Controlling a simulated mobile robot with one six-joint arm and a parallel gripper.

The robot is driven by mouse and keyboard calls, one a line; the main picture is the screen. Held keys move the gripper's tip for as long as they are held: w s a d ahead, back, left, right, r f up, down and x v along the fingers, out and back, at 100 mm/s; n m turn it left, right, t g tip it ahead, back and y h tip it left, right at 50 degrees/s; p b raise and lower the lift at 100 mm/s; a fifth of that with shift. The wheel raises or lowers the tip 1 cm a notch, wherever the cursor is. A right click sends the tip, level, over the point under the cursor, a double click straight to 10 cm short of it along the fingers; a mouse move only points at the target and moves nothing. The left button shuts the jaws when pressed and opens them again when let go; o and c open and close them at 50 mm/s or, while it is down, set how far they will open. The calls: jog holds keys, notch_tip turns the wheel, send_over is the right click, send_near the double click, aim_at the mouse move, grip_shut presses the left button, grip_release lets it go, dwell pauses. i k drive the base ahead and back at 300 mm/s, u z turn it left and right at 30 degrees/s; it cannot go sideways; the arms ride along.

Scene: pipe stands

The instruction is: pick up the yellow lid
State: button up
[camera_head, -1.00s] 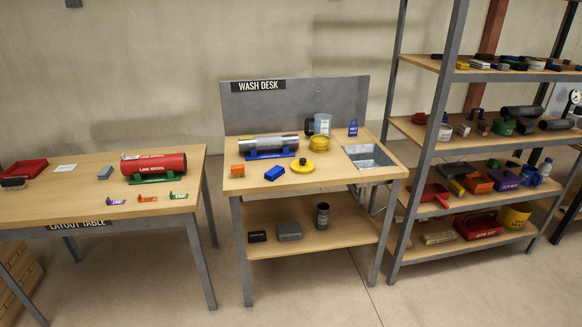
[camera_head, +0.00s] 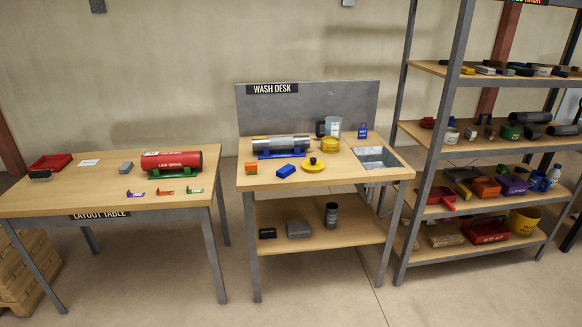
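The yellow lid (camera_head: 313,165) is a round disc with a dark knob on top. It lies flat on the wash desk (camera_head: 262,180), near the front middle. A yellow round container (camera_head: 330,144) stands just behind it to the right. My gripper is not in view.
The layout table (camera_head: 60,201) is left, a loaded rack (camera_head: 436,130) right. Floor in front is clear.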

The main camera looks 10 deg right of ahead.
aim_at(313, 166)
jog(key=u, duration=0.55)
jog(key=i, duration=0.95)
jog(key=u, duration=0.05)
jog(key=k, duration=0.9)
jog(key=z, duration=0.2)
jog(key=i, duration=0.3)
jog(key=u, duration=0.1)
